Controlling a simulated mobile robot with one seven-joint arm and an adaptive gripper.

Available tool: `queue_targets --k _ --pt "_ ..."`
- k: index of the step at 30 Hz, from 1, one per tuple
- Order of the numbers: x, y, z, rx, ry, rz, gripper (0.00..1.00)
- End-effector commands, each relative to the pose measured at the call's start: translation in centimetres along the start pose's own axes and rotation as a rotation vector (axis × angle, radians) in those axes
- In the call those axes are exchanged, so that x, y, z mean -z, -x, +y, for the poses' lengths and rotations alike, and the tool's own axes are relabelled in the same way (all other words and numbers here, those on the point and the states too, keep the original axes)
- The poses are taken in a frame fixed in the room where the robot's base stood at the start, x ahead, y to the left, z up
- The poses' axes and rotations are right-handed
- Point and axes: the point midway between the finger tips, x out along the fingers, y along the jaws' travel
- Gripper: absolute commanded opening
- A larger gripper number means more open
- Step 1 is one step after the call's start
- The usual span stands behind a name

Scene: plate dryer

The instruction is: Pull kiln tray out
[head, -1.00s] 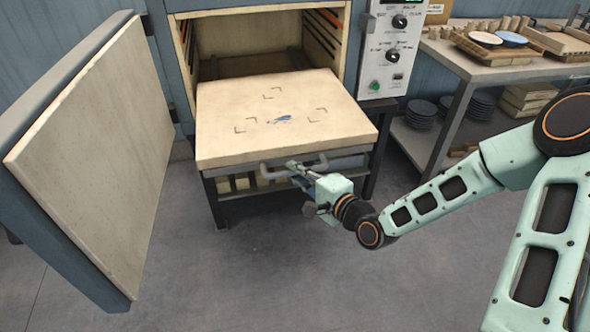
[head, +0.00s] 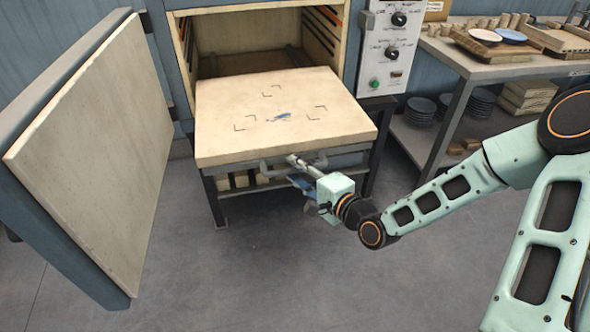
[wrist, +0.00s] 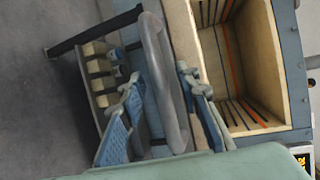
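The kiln tray (head: 280,105) is a thick cream slab with corner marks and a blue mark. It stands well out of the kiln opening, above a dark stand. A grey bar handle (head: 270,172) runs along its front, and this handle (wrist: 163,80) crosses the middle of the wrist view. My gripper (head: 293,172) is at the tray's front. In the wrist view, the fingers of my gripper (wrist: 160,88) are spread on either side of the handle, with gaps showing beside the bar. The far end of the handle is partly hidden behind my gripper in the head view.
The kiln (head: 250,38) is open, with an empty-looking chamber. Its thick door (head: 95,150) stands swung open at the left. A control box (head: 388,45) and a loaded shelf table (head: 490,70) are at the right. The floor (head: 250,280) in front is clear.

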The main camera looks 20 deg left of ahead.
Motion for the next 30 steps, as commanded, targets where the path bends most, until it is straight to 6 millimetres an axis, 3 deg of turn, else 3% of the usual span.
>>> queue_targets --k 13,30 --pt "0.1 6.1 0.0 0.000 0.000 0.003 0.30" --pt "0.0 6.9 0.0 0.000 0.000 0.001 0.30"
